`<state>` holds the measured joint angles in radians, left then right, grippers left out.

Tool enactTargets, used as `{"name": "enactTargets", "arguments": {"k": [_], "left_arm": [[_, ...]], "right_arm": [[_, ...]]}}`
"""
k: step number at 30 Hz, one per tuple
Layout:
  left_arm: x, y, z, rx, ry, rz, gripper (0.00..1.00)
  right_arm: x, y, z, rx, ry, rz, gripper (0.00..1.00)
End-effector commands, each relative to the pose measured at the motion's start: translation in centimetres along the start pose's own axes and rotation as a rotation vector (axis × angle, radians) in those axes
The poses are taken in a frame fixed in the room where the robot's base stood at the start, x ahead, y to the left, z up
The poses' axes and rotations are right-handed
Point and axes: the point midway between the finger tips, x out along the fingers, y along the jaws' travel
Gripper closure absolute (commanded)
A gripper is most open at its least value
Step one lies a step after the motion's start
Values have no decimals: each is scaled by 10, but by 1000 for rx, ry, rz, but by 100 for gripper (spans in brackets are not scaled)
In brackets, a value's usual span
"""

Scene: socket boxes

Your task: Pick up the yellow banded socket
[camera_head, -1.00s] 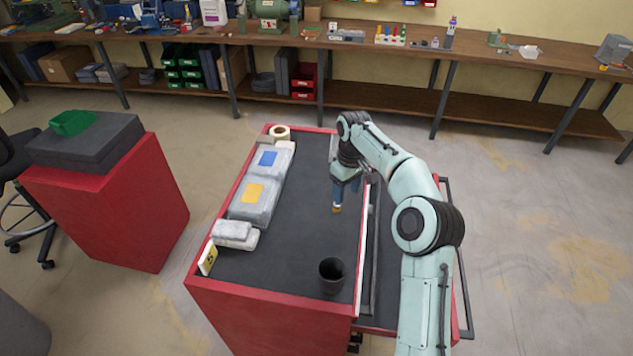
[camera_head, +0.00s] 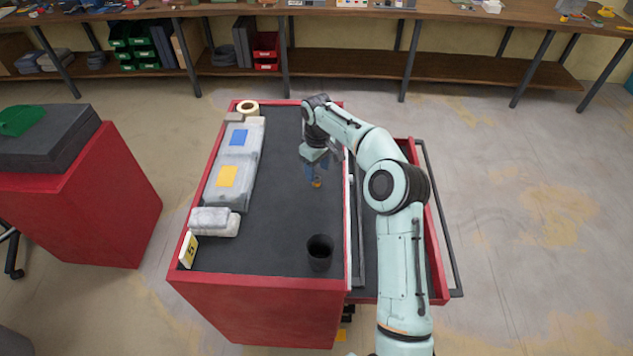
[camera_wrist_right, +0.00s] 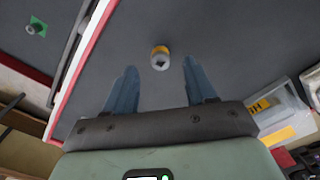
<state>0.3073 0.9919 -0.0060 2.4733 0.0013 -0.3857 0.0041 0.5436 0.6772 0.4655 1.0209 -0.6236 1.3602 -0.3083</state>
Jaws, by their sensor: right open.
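The yellow banded socket (camera_wrist_right: 160,59) is small and grey with a yellow band and stands on the dark top of the red cabinet. In the head view the socket (camera_head: 317,183) shows just below my right gripper (camera_head: 315,172). In the right wrist view my right gripper (camera_wrist_right: 158,80) is open, its two blue fingers apart, with the socket slightly beyond the fingertips and between their lines. Nothing is between the fingers. My left gripper is not in view.
Clear boxes with a blue label and a yellow label (camera_head: 228,176) line the left of the cabinet top (camera_head: 275,235). A black cup (camera_head: 320,252) stands near the front right. An open drawer (camera_head: 436,262) is at the right; a green-banded socket (camera_wrist_right: 36,27) shows in the wrist view.

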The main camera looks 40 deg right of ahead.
Motion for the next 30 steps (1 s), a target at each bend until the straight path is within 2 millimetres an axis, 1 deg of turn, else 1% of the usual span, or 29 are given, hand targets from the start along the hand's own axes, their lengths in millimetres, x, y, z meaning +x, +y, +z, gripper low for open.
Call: {"name": "enactTargets", "arguments": {"k": [1,7,10,15,16,17,18,20,21,30], "left_arm": [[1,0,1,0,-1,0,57],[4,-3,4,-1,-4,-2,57],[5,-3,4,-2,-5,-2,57],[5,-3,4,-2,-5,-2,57],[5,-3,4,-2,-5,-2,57],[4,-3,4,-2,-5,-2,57],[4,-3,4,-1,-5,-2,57],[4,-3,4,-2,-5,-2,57],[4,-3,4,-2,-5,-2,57],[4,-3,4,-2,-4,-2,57]], "right_arm": [[8,0,0,-1,-3,-3,44],[39,0,-2,1,-3,-4,44],[45,0,-3,1,-1,-2,44],[44,0,-3,1,1,-2,44],[44,0,-3,1,1,-2,51],[44,0,-3,1,1,-2,61],[44,0,-3,1,0,-2,74],[44,0,-3,1,0,-2,93],[44,0,-3,1,0,-2,100],[43,0,-3,1,1,-1,100]]}}
